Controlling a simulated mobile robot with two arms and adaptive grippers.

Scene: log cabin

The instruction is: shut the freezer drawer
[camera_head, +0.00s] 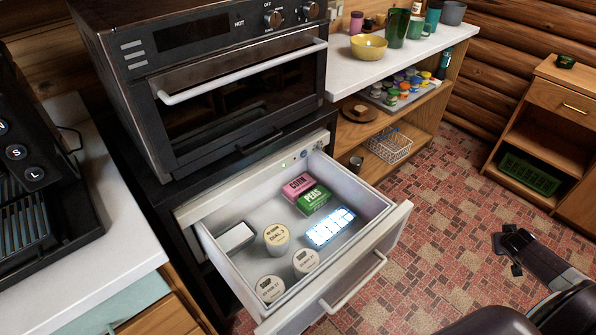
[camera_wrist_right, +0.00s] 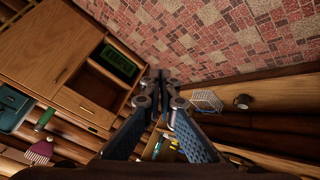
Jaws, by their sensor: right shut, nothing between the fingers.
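The white freezer drawer (camera_head: 385,228) is pulled out under the oven in the head view, with a bar handle (camera_head: 355,283) across its front. Inside lie a pink box (camera_head: 298,186), a green peas box (camera_head: 314,199), a blue-white pack (camera_head: 330,228), a white box (camera_head: 236,238) and several round tubs (camera_head: 277,238). My right gripper (camera_head: 512,243) is at the right, over the floor and apart from the drawer. The right wrist view shows its fingers (camera_wrist_right: 161,78) shut together with nothing between them. The drawer is not visible there. My left gripper is not in view.
An oven (camera_head: 230,75) stands above the drawer. A counter (camera_head: 345,75) with a yellow bowl (camera_head: 368,47) and cups is beyond it, with a wire basket (camera_head: 388,146) on a lower shelf. A wooden cabinet (camera_head: 560,100) is at right. Tiled floor (camera_head: 440,200) before the drawer is clear.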

